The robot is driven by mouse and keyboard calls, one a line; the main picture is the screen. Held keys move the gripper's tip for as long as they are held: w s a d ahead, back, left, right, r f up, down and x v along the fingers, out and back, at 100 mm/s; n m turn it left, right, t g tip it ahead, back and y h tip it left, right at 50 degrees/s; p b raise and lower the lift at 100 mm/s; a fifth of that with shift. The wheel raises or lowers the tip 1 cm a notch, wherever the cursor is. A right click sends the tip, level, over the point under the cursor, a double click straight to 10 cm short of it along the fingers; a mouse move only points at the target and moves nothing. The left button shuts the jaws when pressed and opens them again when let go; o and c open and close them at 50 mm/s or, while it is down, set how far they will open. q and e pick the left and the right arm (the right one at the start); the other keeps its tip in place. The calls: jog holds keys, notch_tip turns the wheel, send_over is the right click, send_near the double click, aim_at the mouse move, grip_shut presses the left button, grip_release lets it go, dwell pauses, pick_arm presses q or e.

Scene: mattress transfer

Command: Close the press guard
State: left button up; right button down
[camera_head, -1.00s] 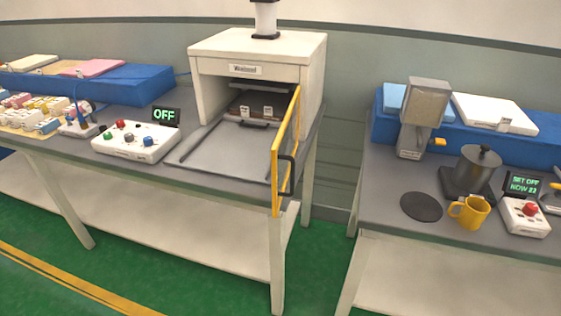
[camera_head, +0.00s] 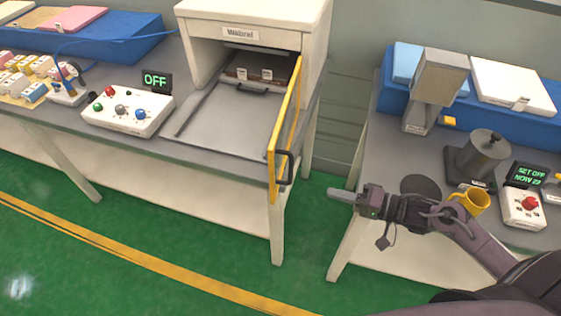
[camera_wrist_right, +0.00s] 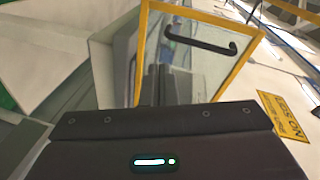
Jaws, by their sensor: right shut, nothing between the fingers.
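The press (camera_head: 255,60) is a white housing on the grey table, with a dark tool inside its opening. Its guard (camera_head: 272,165) is a yellow-framed clear panel, swung open along the right side of the press bed. A dark handle (camera_head: 287,168) is on the guard's outer face near its free end. In the right wrist view the guard (camera_wrist_right: 143,45) and its black handle (camera_wrist_right: 200,40) show ahead. My right gripper (camera_head: 335,193) is shut and empty, to the right of the guard and apart from it. My left gripper is not in view.
A control box (camera_head: 128,112) and an OFF display (camera_head: 157,81) stand left of the press. A gap with green floor separates the tables.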

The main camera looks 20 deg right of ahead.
notch_tip(320, 180, up, 5)
jog(key=m+g+y, duration=0.1)
jog(key=g+y, duration=0.1)
jog(key=y, duration=0.1)
jog(key=p, duration=0.3)
send_near(274, 171)
jog(key=x, duration=0.6)
jog(key=shift+w+d+f, duration=0.1)
jog(key=shift+w+a+f, duration=0.15)
jog(key=shift+w+a, duration=0.05)
jog(key=shift+a, duration=0.25)
